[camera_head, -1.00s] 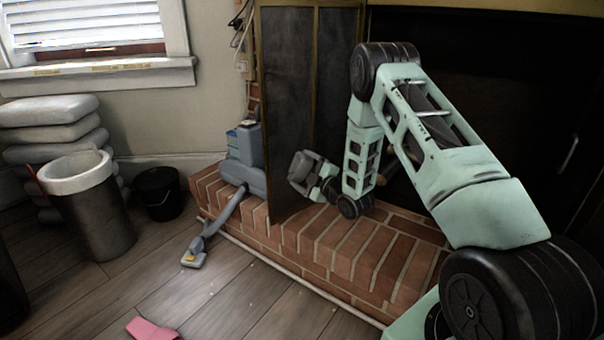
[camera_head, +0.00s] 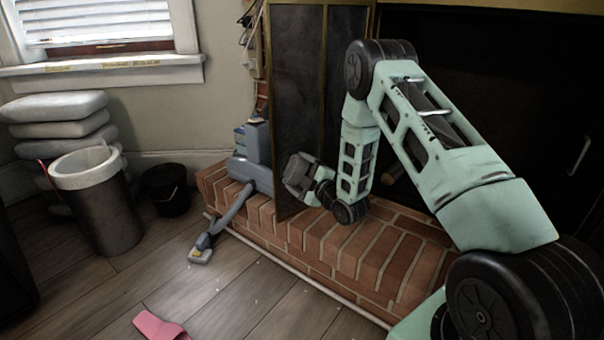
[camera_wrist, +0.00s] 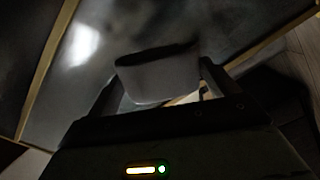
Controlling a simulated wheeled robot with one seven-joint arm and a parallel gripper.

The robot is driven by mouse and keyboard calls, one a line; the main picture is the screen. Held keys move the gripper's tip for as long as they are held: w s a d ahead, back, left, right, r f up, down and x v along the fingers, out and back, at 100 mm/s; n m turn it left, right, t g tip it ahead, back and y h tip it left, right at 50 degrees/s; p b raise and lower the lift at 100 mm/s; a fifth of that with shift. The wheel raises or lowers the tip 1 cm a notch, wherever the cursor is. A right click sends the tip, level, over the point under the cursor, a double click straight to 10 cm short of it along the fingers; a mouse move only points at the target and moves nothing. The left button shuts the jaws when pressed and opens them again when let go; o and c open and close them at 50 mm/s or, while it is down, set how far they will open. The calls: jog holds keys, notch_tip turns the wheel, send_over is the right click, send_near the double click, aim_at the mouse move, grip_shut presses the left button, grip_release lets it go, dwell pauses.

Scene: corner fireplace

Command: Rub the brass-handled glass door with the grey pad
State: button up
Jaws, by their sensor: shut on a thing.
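The brass-framed glass door (camera_head: 298,75) stands open at the left of the dark fireplace opening, its dark panes facing my arm. In the wrist view the pane (camera_wrist: 125,30) fills most of the picture, with a bright reflection on it. My gripper (camera_head: 297,172) is at the lower part of the door. In the wrist view my gripper (camera_wrist: 155,88) is shut on the grey pad (camera_wrist: 160,78), which is held at the pane. I cannot tell whether the pad touches the glass. The door's brass handle is not clearly visible.
A brick hearth (camera_head: 370,255) lies below the door. A grey vacuum cleaner (camera_head: 250,165) stands behind the door's left edge, its floor head (camera_head: 201,250) on the wood floor. A black bucket (camera_head: 166,190), a dark bin (camera_head: 105,215) and stacked cushions (camera_head: 60,115) are left. A pink cloth (camera_head: 160,326) lies in front.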

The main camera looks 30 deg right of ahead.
jog(key=shift+s+d+f, duration=0.1)
jog(key=shift+s+d, duration=0.05)
jog(key=shift+s, duration=0.8)
jog(key=shift+s+d+r, duration=0.1)
jog(key=shift+s+d, duration=0.1)
jog(key=shift+s, duration=0.7)
jog(key=shift+s+d+f, duration=0.1)
jog(key=shift+s+d, duration=0.05)
jog(key=shift+s, duration=0.8)
jog(key=shift+s, duration=0.15)
jog(key=shift+s+d, duration=0.1)
jog(key=shift+s, duration=1.3)
